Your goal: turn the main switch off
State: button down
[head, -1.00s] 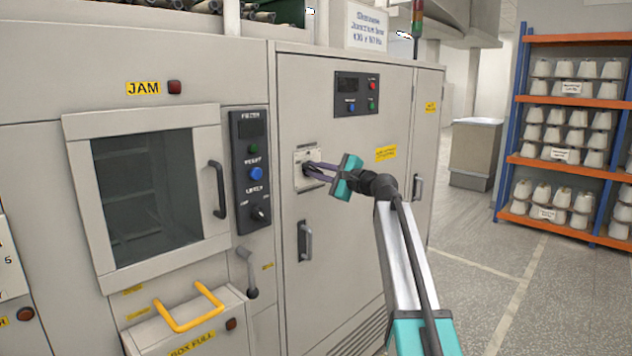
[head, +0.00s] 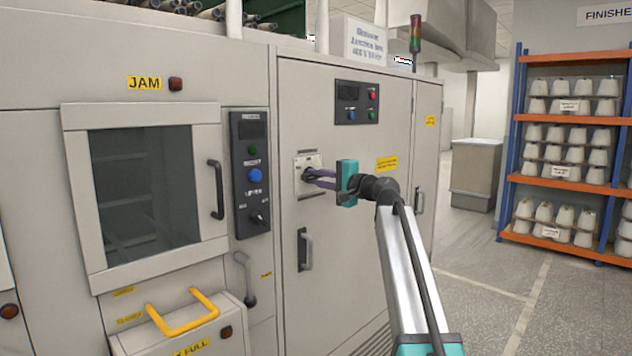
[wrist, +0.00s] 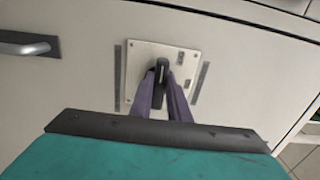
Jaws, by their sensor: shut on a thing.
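The main switch is a dark handle (wrist: 163,72) on a pale square plate (wrist: 146,62), set in the grey cabinet door. In the head view the plate (head: 305,162) is on the middle cabinet, left of my arm. My gripper (head: 310,174) reaches it from the right, with its purple fingers at the plate. In the wrist view my gripper (wrist: 164,84) has its two fingers on either side of the handle, shut on it. The handle stands about upright in the wrist view. The fingers hide part of the handle and the lower plate.
A door handle (head: 305,250) is below the switch plate. A control panel (head: 356,102) with small buttons is above it. The oven-like window door (head: 145,195) is to the left, with a yellow handle (head: 183,312) below. Shelves of cones (head: 570,175) stand at the right, with open floor before them.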

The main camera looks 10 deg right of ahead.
jog(key=shift+a+f, duration=0.1)
jog(key=c, duration=1.7)
grip_release()
jog(key=shift+s, duration=0.1)
jog(key=v, duration=1.3)
jog(key=shift+s+d+b, duration=0.3)
